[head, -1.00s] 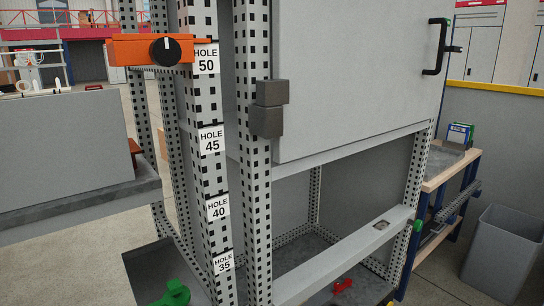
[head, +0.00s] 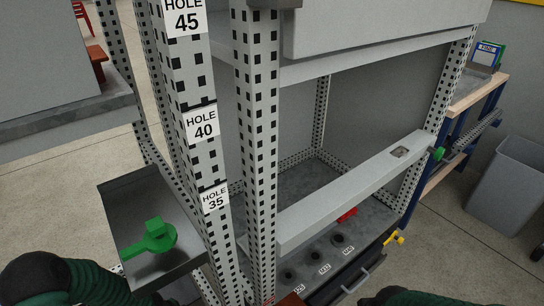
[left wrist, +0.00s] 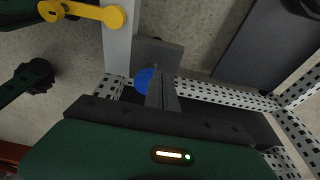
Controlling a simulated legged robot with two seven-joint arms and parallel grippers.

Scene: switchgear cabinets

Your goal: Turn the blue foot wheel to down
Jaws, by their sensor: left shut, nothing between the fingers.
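The blue foot wheel (left wrist: 146,81) shows in the left wrist view as a small round blue shape, partly hidden behind the fingers of my left gripper (left wrist: 162,76). The gripper is shut and empty, with its fingers overlapping the wheel's right side in the picture. I cannot tell whether they touch it. The wheel is not visible in the head view. There, only parts of my dark green arms show along the bottom edge, and neither gripper is visible. My right gripper is not in view.
Perforated cabinet posts (head: 258,150) and a grey crossbar (head: 350,190) stand ahead. A tray with a green handle (head: 154,236) is at left. A yellow handle (head: 394,238) and red part (head: 347,215) are low at right. A grey bin (head: 505,185) stands on the floor.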

